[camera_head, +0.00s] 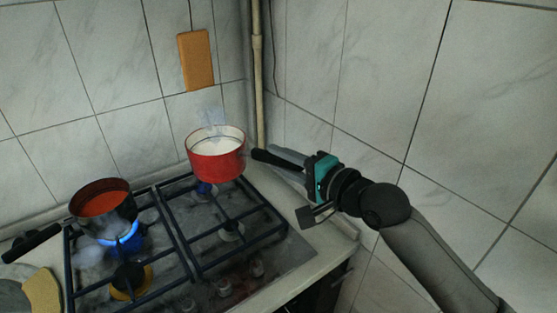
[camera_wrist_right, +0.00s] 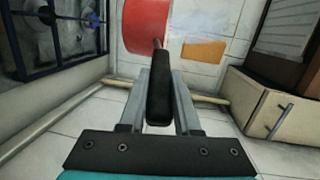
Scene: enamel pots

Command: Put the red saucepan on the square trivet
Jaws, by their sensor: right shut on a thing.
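The red saucepan (camera_head: 217,165), with white contents and steam, is over the back right burner. A blue flame shows just beneath it; I cannot tell whether its base touches the grate. Its black handle (camera_head: 272,159) points right, into my right gripper (camera_head: 288,160), which is shut on it. In the right wrist view, the handle (camera_wrist_right: 158,100) lies between the fingers of the right gripper (camera_wrist_right: 160,76), with the red pan wall (camera_wrist_right: 145,25) beyond. I cannot identify the square trivet for sure; a tan flat piece (camera_head: 42,292) is cut off at lower left. My left gripper is not in view.
A dark pot (camera_head: 104,204) with orange-red contents stands on the left burner over a blue flame. Its handle (camera_head: 32,243) points left. A grey round thing (camera_head: 12,295) lies at lower left. An orange board (camera_head: 195,60) hangs on the tiled wall, near a corner pipe (camera_head: 258,70).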

